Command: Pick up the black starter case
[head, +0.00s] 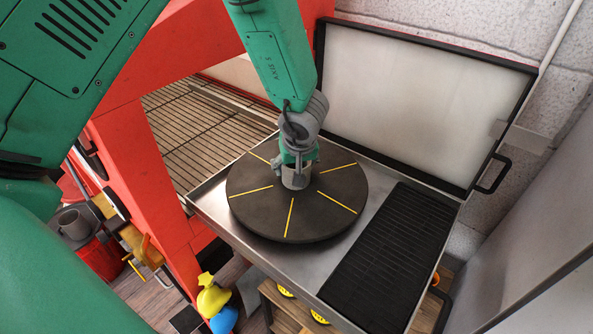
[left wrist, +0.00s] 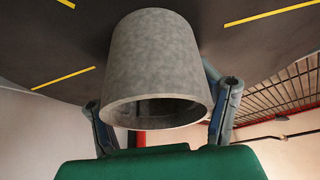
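My left gripper (head: 298,160) points down at the middle of the dark round turntable (head: 252,209) in the head view. A grey, hollow cylindrical case (head: 295,180) stands upright there between its fingers. In the left wrist view the grey case (left wrist: 160,60) has its open end toward me and its far end at the dark disc. The left gripper's fingers (left wrist: 163,115) flank it on both sides, very close; whether they press on it I cannot tell. I see no clearly black case in either view. My right gripper is not in view.
The turntable sits on a metal tray with a black ribbed mat (head: 390,255) at right. A raised white lid panel (head: 415,95) stands behind. A red frame (head: 150,180) is at left. A grey cup-like part (head: 73,223) and a yellow-and-blue object (head: 213,297) are lower left.

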